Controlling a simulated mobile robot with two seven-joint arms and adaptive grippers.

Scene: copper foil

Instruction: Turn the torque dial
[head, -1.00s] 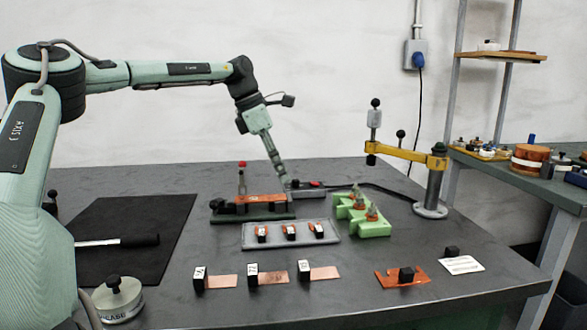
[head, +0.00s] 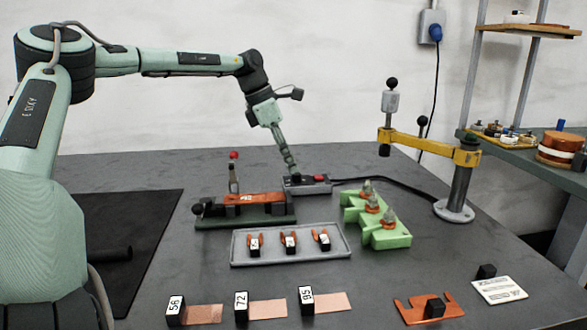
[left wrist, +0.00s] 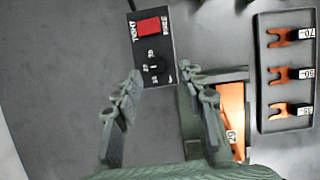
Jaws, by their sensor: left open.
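The torque dial (left wrist: 157,65) is a small round black knob with white numbers around it, on a dark control box (left wrist: 150,47) beside a red switch (left wrist: 149,26). In the head view the same box (head: 305,188) stands at the back of the bench; its dial is too small to make out there. My left gripper (left wrist: 160,80) is open, its two fingers on either side of the dial's lower side in the picture, with nothing between them. In the head view the left gripper (head: 291,166) points down at the box. Whether it touches the dial cannot be told. My right gripper is out of view.
A dark green fixture with a copper strip (head: 245,199) stands close in front of the box. A grey tray (head: 245,258) holds several copper forks. A green stand (head: 392,237) and a yellow-armed post (head: 415,143) are to the right. Numbered copper strips (head: 268,311) lie in front.

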